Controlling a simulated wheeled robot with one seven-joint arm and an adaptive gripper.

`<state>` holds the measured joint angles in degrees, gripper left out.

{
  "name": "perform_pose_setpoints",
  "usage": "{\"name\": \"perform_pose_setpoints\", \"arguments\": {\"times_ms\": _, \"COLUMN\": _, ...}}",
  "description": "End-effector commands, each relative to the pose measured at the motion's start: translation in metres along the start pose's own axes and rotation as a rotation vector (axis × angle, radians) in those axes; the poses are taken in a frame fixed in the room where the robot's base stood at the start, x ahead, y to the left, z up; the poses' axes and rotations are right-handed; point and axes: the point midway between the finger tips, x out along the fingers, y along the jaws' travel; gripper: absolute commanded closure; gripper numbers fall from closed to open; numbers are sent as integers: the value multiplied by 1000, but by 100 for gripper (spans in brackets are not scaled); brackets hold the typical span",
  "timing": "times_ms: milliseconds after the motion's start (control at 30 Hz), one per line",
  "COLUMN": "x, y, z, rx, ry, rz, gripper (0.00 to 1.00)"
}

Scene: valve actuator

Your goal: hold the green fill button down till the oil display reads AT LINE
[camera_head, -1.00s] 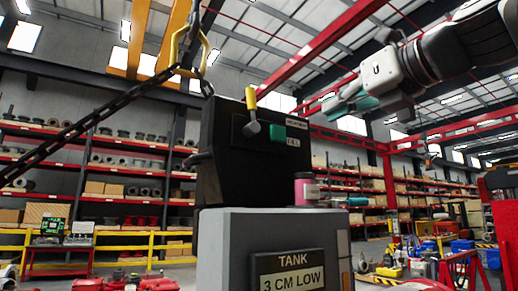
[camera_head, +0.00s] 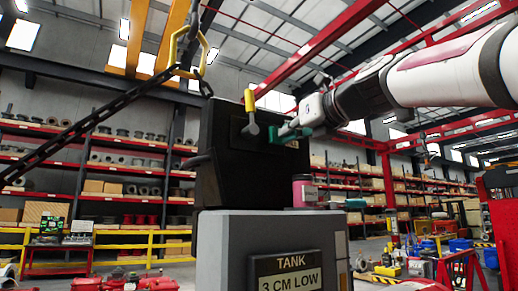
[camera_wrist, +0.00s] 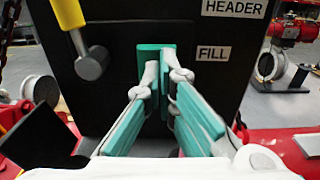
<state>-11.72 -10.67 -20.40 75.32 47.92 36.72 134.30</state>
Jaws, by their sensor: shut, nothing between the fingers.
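My gripper (camera_head: 279,135) is shut and empty, its teal fingertips at the dark panel in the head view. In the wrist view the fingertips (camera_wrist: 159,77) lie over the green fill button (camera_wrist: 146,56), left of the FILL label (camera_wrist: 213,53). The button is mostly covered by the fingers, and its green is close to theirs. I cannot tell whether the fingers touch it or whether it is pressed in. The oil display (camera_head: 290,282) on the grey tank reads 3 CM LOW.
A yellow-handled lever (camera_head: 250,110) stands just left of the button; it also shows in the wrist view (camera_wrist: 80,40). A pink-labelled jar (camera_head: 304,190) stands on the tank top. A chain (camera_head: 90,120) hangs at the left. The space in front of the panel is open.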

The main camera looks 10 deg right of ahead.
Motion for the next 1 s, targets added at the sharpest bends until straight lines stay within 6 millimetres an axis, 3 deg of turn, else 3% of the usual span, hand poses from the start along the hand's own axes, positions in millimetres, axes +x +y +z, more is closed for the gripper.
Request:
{"name": "perform_pose_setpoints", "arguments": {"times_ms": 467, "x": 6, "y": 0, "z": 0, "rx": 0, "ry": 0, "rz": -1, "gripper": 100}}
{"name": "perform_pose_setpoints", "arguments": {"times_ms": 733, "x": 27, "y": 0, "z": 1, "rx": 0, "ry": 1, "rz": -1, "gripper": 100}}
{"name": "perform_pose_setpoints", "arguments": {"times_ms": 1000, "x": 31, "y": 1, "z": -2, "rx": 0, "ry": 3, "rz": 2, "gripper": 100}}
